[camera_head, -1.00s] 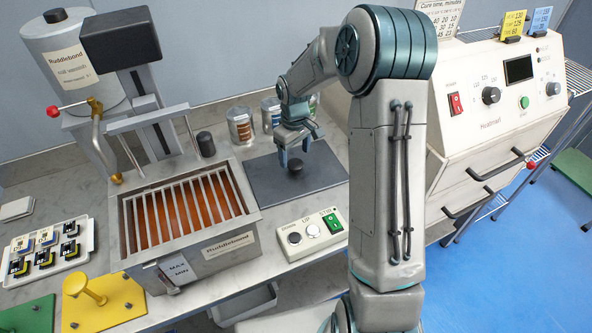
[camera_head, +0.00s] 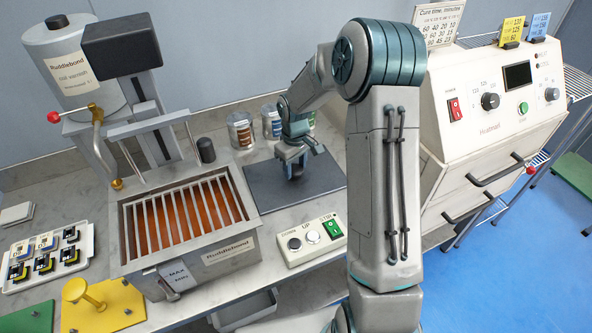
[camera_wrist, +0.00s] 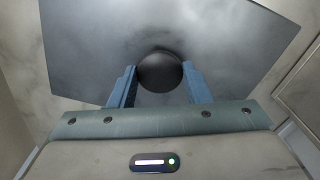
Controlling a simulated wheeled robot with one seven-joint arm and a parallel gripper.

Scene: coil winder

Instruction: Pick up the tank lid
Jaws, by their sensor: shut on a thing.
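The tank lid (camera_head: 270,199) is a dark grey square plate lying on the worktop, right of the tank. It also fills the upper part of the wrist view (camera_wrist: 100,55). Its round black knob (camera_wrist: 159,70) stands near the plate's middle. My gripper (camera_head: 296,174) is down over the lid; in the wrist view its two blue fingers (camera_wrist: 160,84) press on opposite sides of the knob, shut on it. The lid looks flat, with no clear gap beneath it. The tank (camera_head: 255,218) is open, showing amber liquid under a row of bars.
A control box (camera_head: 310,242) with buttons stands in front of the lid. Several cans (camera_head: 240,130) stand behind it. A black cylinder (camera_head: 206,150) stands at the tank's back right corner. The oven (camera_head: 490,130) is at the right. A tray of small coils (camera_head: 45,258) lies at left.

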